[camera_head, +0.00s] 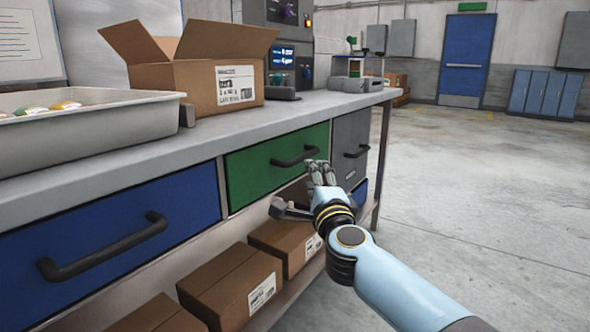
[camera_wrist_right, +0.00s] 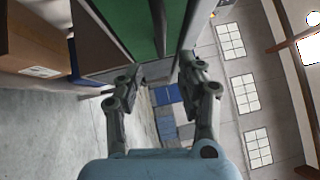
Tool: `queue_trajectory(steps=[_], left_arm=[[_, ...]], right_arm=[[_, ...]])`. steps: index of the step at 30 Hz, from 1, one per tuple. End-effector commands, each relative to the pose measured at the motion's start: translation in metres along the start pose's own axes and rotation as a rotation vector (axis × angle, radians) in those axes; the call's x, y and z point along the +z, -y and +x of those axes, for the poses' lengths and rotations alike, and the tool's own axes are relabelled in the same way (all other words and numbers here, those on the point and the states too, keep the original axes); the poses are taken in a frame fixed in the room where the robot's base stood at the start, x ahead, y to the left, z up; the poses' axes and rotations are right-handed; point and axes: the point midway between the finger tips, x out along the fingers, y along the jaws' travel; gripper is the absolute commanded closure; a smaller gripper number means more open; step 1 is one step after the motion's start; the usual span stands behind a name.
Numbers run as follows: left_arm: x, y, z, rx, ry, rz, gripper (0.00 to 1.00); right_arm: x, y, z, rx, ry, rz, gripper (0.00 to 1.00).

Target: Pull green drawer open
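The green drawer (camera_head: 262,172) is in the middle of the bench front, between a blue and a grey drawer. Its face looks flush, so it appears closed. Its dark bar handle (camera_head: 292,160) runs across the face. My right gripper (camera_head: 301,187) is in front of the drawer's lower right part, one finger overlapping the handle's right end in the picture. In the right wrist view, the fingers of my right gripper (camera_wrist_right: 160,70) are spread with a gap between them. Green panel (camera_wrist_right: 135,22) shows beyond them. Contact with the handle cannot be told. My left gripper is not in view.
A blue drawer (camera_head: 120,232) with a handle is at left, a grey drawer (camera_head: 349,140) at right. Cardboard boxes (camera_head: 232,287) stand on the lower shelf below my gripper. An open carton (camera_head: 205,85) and grey tray (camera_head: 85,138) are on the bench top. The floor at right is clear.

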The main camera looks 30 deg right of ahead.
Motion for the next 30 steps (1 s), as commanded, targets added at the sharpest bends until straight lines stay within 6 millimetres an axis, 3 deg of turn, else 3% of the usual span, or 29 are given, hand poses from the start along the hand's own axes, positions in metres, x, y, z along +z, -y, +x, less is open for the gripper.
queue_trajectory(steps=[9,15,27,30], left_arm=[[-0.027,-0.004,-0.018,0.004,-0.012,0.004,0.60],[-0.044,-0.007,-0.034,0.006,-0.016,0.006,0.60],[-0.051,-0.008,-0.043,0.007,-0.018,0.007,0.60],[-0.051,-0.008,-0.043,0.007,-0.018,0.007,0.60]], right_arm=[[0.000,0.000,0.060,-0.002,0.001,-0.002,0.62],[0.000,-0.001,0.090,0.000,0.000,-0.003,0.62],[0.000,0.002,0.101,0.000,0.001,-0.002,0.62],[0.000,0.002,0.101,0.000,0.001,-0.002,0.72]])
